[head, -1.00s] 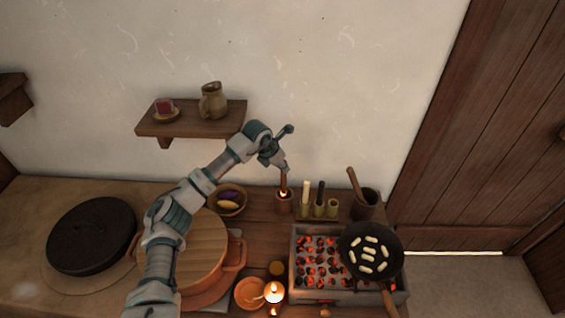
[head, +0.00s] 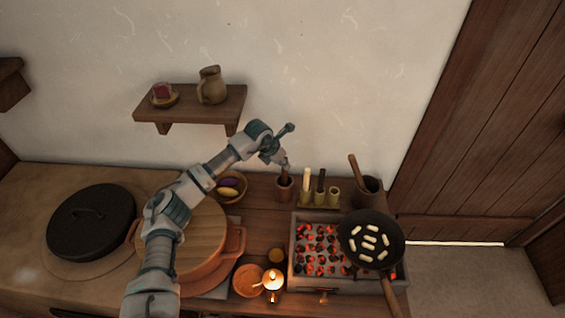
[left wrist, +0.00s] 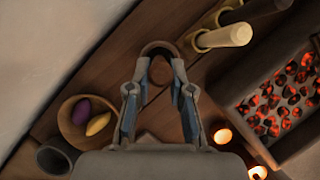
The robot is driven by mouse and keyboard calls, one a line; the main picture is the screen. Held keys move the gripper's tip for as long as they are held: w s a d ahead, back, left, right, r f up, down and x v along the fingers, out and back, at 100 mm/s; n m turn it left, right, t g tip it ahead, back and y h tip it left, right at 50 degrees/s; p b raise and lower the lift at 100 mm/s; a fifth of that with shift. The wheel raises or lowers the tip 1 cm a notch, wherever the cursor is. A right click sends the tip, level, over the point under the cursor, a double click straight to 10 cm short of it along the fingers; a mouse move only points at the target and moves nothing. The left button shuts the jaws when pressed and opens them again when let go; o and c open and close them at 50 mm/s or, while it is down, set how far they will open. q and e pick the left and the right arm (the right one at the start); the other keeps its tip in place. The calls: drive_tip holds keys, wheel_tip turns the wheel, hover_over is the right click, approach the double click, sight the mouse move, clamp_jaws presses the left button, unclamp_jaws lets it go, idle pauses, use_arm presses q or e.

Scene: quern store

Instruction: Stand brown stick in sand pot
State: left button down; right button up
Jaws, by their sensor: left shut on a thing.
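The brown stick (head: 285,175) stands roughly upright with its lower end at the mouth of the small brown sand pot (head: 284,194). My left gripper (head: 286,166) is shut on its upper part, just above the pot. In the left wrist view the fingers of my left gripper (left wrist: 160,72) point at the pot's round rim (left wrist: 160,46); the stick is hard to make out between them. I cannot tell how deep the stick's lower end goes, as the pot wall hides it. My right gripper is not in view.
Right of the pot a holder (head: 319,201) carries a cream stick (head: 306,180) and a black stick (head: 320,183). A mortar (head: 367,190), glowing coals (head: 318,240) and a pan (head: 370,224) lie farther right. A bowl (head: 232,198) stands left; a lit candle (head: 273,281) burns in front.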

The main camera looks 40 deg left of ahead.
use_arm(q)
drive_tip(key=c, duration=1)
unclamp_jaws()
drive_tip(key=shift+o, duration=0.2)
drive_tip(key=v, duration=1.1)
drive_tip(key=shift+s+r, duration=0.2)
drive_tip(key=shift+r, duration=0.15)
drive_tip(key=shift+a, duration=0.1)
